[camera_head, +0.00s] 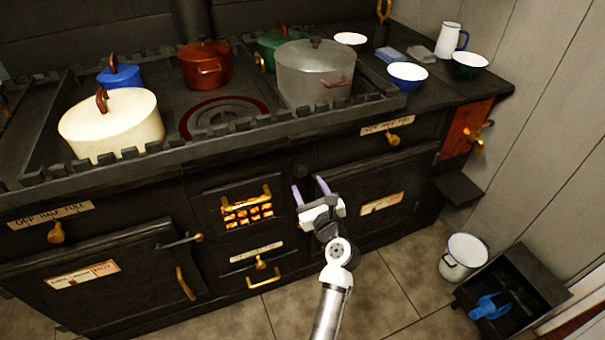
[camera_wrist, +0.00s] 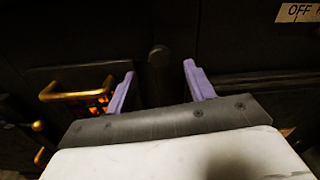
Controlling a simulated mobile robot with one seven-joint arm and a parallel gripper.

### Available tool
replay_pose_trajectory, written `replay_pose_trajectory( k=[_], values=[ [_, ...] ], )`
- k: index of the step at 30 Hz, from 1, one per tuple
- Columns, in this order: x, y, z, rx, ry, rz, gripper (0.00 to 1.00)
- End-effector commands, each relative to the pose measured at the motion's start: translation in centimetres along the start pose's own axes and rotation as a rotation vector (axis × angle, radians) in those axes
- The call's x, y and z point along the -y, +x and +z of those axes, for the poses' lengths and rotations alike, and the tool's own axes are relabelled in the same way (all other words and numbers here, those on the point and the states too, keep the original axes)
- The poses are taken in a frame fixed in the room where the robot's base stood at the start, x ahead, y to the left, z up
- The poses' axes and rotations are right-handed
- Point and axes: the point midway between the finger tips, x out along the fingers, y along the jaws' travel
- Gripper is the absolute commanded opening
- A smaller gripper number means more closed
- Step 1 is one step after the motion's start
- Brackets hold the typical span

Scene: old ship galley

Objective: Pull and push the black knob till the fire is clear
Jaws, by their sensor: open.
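The black knob (camera_wrist: 158,56) shows in the wrist view as a dark round end on the stove's black front, between my fingertips in the picture. In the head view a small dark knob (camera_head: 300,170) shows just beyond my fingertips. My gripper (camera_head: 306,184) is open and empty, its two lavender fingers pointing at the stove front; it also shows in the wrist view (camera_wrist: 159,70). I cannot tell whether the fingers reach around the knob. The fire glows orange behind the barred grate (camera_head: 247,210), left of my gripper; its bars partly cover it.
A brass handle (camera_wrist: 75,95) is close to my left finger in the wrist view. Pots, including a grey one (camera_head: 315,75), stand on the stovetop. A white bucket (camera_head: 464,257) stands on the floor at right.

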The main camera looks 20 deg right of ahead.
Motion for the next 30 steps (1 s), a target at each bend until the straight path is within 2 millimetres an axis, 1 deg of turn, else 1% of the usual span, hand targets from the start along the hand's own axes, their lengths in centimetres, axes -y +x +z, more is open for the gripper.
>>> replay_pose_trajectory(
  k=[1, 3, 6, 9, 13, 21, 30],
  values=[
    [0.0, 1.1, 0.2, 0.001, -0.001, 0.002, 0.54],
    [0.1, 2.4, 0.1, 0.0, -0.001, 0.001, 0.54],
    [0.0, 3.9, 0.1, 0.001, 0.0, 0.001, 0.54],
    [0.0, 4.8, 0.0, 0.0, 0.001, 0.001, 0.54],
    [0.0, 5.4, 0.0, 0.0, 0.0, -0.001, 0.54],
    [0.0, 5.5, -0.1, -0.001, 0.0, 0.0, 0.54],
    [0.0, 5.5, -0.1, 0.0, 0.0, -0.001, 0.14]
  ],
)
